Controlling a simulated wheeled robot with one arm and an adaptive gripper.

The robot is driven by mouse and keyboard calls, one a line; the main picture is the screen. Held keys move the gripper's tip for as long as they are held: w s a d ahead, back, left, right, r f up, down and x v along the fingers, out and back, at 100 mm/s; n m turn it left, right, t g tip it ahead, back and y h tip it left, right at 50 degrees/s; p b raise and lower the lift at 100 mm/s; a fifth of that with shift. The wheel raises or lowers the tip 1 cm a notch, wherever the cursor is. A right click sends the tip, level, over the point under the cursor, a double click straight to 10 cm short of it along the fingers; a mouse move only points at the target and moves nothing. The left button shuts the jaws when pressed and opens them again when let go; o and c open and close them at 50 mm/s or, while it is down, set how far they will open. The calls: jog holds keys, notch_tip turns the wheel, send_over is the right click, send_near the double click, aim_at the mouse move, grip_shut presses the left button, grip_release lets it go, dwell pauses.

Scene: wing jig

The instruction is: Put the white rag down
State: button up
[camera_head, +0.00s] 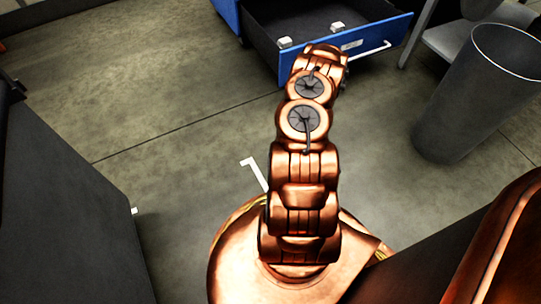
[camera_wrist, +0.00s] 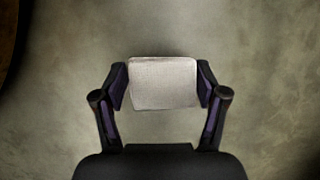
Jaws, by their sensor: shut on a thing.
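The white rag (camera_wrist: 163,84) shows in the wrist view as a small pale block. It sits between the two fingers of my gripper (camera_wrist: 162,86), which are shut on its left and right sides. Bare grey floor lies behind it in that view, and how far below it is I cannot tell. In the head view my copper-coloured arm reaches up toward a blue drawer unit, and the arm hides my gripper and the rag there.
An open blue drawer (camera_head: 345,47) with small pale blocks (camera_head: 338,27) in it stands at the top. A dark grey bin (camera_head: 478,95) stands at the right, near a grey table (camera_head: 448,45). A dark cabinet (camera_head: 60,215) is at the left. The floor (camera_head: 150,105) between is clear.

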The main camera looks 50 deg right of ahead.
jog(key=w, duration=0.2)
jog(key=w+b, duration=0.1)
jog(key=w, duration=0.2)
jog(key=w+b, duration=0.1)
jog(key=w, duration=0.2)
jog(key=shift+a+f, duration=0.25)
jog(key=shift+f, duration=0.15)
jog(key=shift+w+f+b, duration=0.2)
jog(key=shift+f+b, duration=0.05)
jog(key=shift+b, duration=0.15)
notch_tip(320, 180, down, 3)
jog(key=shift+f+b, duration=0.1)
jog(key=shift+b, duration=0.8)
jog(key=o, duration=1.1)
